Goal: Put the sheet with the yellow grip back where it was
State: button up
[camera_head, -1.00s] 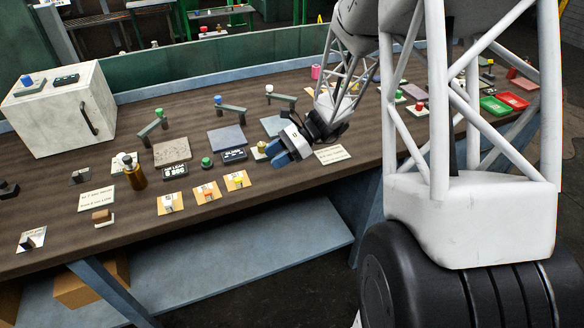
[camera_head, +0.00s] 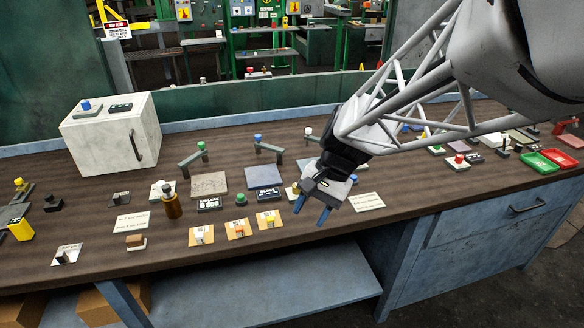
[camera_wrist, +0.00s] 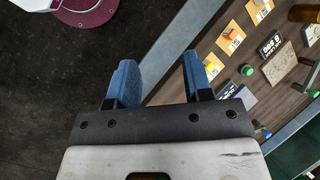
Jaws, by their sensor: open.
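Three orange-yellow sheets with small grips lie in a row near the table's front edge. The left sheet (camera_head: 201,235) has a pale grip, the middle sheet (camera_head: 238,229) an orange-red one. In the wrist view the middle sheet (camera_wrist: 231,40) and the right sheet (camera_wrist: 209,64) lie to the upper right. My gripper (camera_head: 311,211) is open and empty, right of the right sheet.
A brown bottle (camera_head: 171,201), green button (camera_head: 241,198) and dark display (camera_head: 209,204) stand behind the sheets. A white box (camera_head: 110,140) stands back left.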

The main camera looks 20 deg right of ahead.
jog(key=s+d+r+n+t+h, duration=0.1)
jog(key=s+r+n+t+h, duration=0.3)
jog(key=s, duration=0.8)
jog(key=shift+r+n+h, duration=0.7)
jog(key=shift+r+n, duration=0.25)
jog(key=shift+n, duration=0.65)
